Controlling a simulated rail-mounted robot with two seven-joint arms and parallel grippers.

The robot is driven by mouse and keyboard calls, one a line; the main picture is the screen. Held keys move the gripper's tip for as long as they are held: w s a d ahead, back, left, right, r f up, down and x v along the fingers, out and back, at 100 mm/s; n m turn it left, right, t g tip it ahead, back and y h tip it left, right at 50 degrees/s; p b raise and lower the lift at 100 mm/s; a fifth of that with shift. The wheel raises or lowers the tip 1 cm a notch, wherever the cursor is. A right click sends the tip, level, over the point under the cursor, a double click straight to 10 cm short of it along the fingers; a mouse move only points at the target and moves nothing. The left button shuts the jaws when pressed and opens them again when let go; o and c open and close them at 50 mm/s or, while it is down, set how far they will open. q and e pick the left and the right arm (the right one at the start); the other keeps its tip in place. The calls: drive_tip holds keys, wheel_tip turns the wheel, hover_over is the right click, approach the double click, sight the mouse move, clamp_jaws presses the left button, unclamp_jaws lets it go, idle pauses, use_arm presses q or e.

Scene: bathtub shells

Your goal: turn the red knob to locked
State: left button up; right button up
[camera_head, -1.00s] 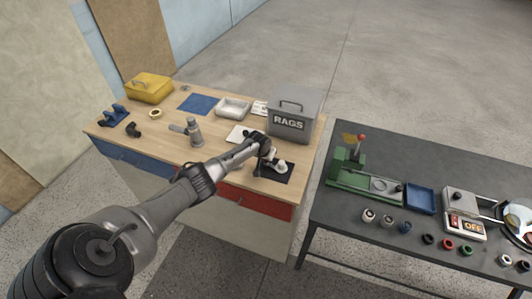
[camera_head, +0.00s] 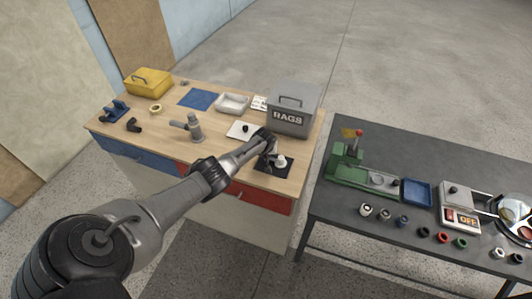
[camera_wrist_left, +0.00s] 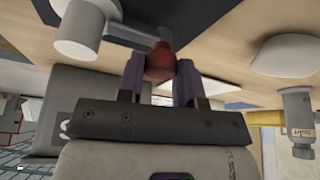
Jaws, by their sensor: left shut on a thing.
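The red knob (camera_wrist_left: 160,62) shows in the left wrist view between the dark fingers of my left gripper (camera_wrist_left: 160,72). The gripper is shut on it, and the fingers hide its sides. Whether the knob joins this bar is unclear. In the head view my left gripper (camera_head: 268,152) is at the front right of the wooden bench, beside the white fitting (camera_head: 281,161) on a black mat (camera_head: 272,171). The knob is hidden there. No locked marking is readable. My right gripper is out of view.
The grey RAGS bin (camera_head: 291,110) stands close behind my left gripper. A grey tap-like fitting (camera_head: 194,128) stands to its left on the wooden bench (camera_head: 160,148). A dark table (camera_head: 345,212) with a green press (camera_head: 360,178) is to the right, across a gap.

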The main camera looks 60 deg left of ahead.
use_arm(q)
drive_tip(key=shift+r, duration=0.1)
drive_tip(key=o, duration=0.9)
drive_tip(key=shift+o, duration=0.2)
drive_tip(key=shift+s+d+r+p, duration=0.1)
drive_tip(key=shift+r+p, duration=0.4)
drive_tip(key=p+v, duration=0.4)
drive_tip(key=v, duration=0.8)
drive_tip(key=shift+s+d+r, duration=0.15)
drive_tip(key=shift+r, duration=0.1)
